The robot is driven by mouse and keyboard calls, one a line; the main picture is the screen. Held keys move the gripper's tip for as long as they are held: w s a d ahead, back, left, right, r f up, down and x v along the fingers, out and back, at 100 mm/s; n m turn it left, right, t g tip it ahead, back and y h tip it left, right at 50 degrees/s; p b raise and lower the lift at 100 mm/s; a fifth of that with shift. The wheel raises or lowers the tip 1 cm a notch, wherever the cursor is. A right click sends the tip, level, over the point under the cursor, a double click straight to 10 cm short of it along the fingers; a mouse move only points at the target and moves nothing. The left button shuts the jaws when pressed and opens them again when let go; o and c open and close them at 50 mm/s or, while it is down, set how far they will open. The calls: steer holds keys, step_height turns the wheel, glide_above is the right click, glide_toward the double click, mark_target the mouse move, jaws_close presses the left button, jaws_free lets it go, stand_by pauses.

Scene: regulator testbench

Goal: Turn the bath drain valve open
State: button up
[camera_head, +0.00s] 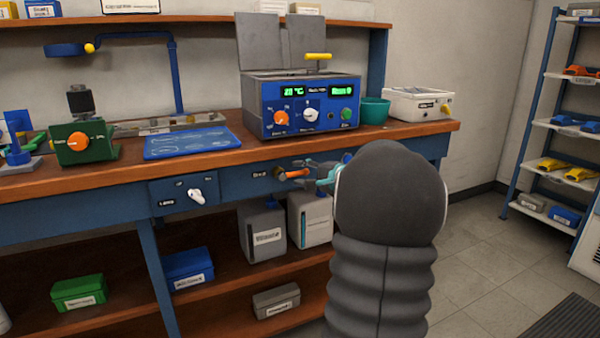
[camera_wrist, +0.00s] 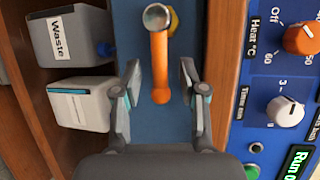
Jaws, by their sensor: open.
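The bath drain valve shows as an orange lever (camera_head: 296,174) on the blue front rail of the bench, beside a small label. In the wrist view the orange lever (camera_wrist: 160,62) runs lengthwise from a round metal end, and its rounded orange end lies between my fingers. My gripper (camera_head: 318,172) is open in front of the rail, at the lever's right side. In the wrist view my gripper (camera_wrist: 160,84) has a finger on each side of the lever, with a visible gap on both sides. My dark arm hides the rail further right.
The bath unit (camera_head: 300,103) with knobs and displays stands on the bench above. A white-handled knob (camera_head: 196,196) is on the rail to the left. A waste container (camera_head: 262,234) and a white container (camera_head: 311,219) stand below. Open floor lies to the right.

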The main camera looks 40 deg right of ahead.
steer(key=shift+w+a, duration=0.1)
steer(key=shift+w, duration=0.35)
jaws_close()
steer(key=shift+f, duration=0.2)
